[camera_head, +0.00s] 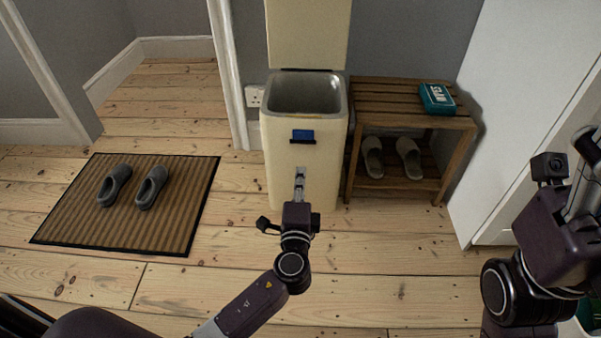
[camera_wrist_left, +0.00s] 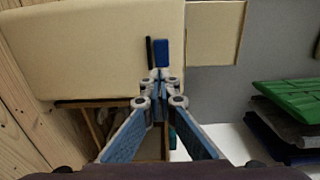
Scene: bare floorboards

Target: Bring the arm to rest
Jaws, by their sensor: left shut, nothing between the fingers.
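My left gripper (camera_head: 299,174) is in front of a cream bin (camera_head: 285,165) in the head view. Its fingers are together with nothing between them. In the left wrist view the closed fingertips (camera_wrist_left: 159,76) show against the cream bin (camera_wrist_left: 90,45), close to its blue-and-black pedal or latch (camera_wrist_left: 162,53); I cannot tell whether they touch it. The bin's lid (camera_head: 308,35) stands upright and open, showing a grey inner bucket (camera_head: 305,93).
A wooden slatted bench (camera_head: 385,95) beside the bin holds a teal pack (camera_head: 437,98) on top and pale slippers (camera_head: 408,155) below. A brown mat (camera_head: 185,205) with grey slippers (camera_head: 151,186) lies at left. A white panel (camera_head: 515,120) stands at right. Floorboards between are clear.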

